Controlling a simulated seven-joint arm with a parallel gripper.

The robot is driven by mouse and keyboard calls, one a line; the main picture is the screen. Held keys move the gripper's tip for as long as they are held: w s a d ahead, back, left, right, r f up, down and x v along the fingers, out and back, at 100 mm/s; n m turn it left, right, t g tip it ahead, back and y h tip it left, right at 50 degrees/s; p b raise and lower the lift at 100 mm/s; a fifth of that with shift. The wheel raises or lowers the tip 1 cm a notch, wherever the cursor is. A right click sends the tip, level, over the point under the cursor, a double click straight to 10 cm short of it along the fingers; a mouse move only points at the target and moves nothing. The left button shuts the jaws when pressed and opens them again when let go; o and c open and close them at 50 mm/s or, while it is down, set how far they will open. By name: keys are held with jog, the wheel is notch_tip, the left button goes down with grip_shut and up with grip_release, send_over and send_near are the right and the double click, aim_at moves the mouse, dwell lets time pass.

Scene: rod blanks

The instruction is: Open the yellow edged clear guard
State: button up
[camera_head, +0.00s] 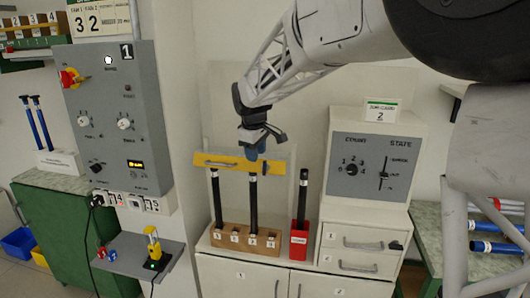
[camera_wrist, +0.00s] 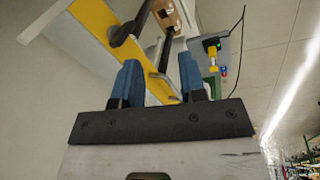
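The yellow edge (camera_head: 212,160) of the clear guard runs level in front of the upper ends of the black rods, in the head view. The clear panel itself is hard to make out. My gripper (camera_head: 256,153) hangs over the right half of the edge with blue fingers pointing down. In the wrist view the fingers (camera_wrist: 160,62) are apart, with the yellow edge (camera_wrist: 95,22) and a grey handle (camera_wrist: 164,78) beyond or between them. I cannot tell whether they touch.
A wooden rack (camera_head: 232,243) with black rods stands below the guard. A red holder (camera_head: 299,240) with a rod is right of it. A grey control panel (camera_head: 117,118) is left, a white cabinet with knobs (camera_head: 377,166) right. A small grey shelf (camera_head: 135,262) juts out lower left.

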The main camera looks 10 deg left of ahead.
jog(key=shift+s+d+r+m, duration=0.15)
jog(key=shift+s+d, duration=0.1)
jog(key=shift+d, duration=0.3)
jog(key=shift+s+d+r+m, duration=0.1)
jog(key=shift+s+d, duration=0.1)
jog(key=shift+d, duration=0.3)
jog(key=shift+s+d+r+m, duration=0.15)
jog(key=shift+s+d, duration=0.1)
jog(key=shift+d, duration=0.3)
jog(key=shift+f, duration=0.1)
jog(key=c, duration=0.5)
jog(key=shift+f, duration=0.25)
grip_shut()
notch_tip(320, 180, down, 11)
jog(key=d+n+t+h, duration=0.1)
jog(key=n+t+h, duration=0.4)
jog(key=h, duration=0.4)
jog(key=s+a+f+n+t+y, duration=0.3)
jog(key=a+n+t, duration=0.4)
jog(key=a, duration=0.3)
jog(key=s+a+f+n+t+y, duration=0.3)
jog(key=a+n+t+y, duration=0.3)
jog(key=a+n, duration=0.3)
jog(key=shift+a+f+n+t, duration=0.4)
jog(key=shift+f+n+t, duration=0.2)
jog(key=shift+f+t, duration=0.25)
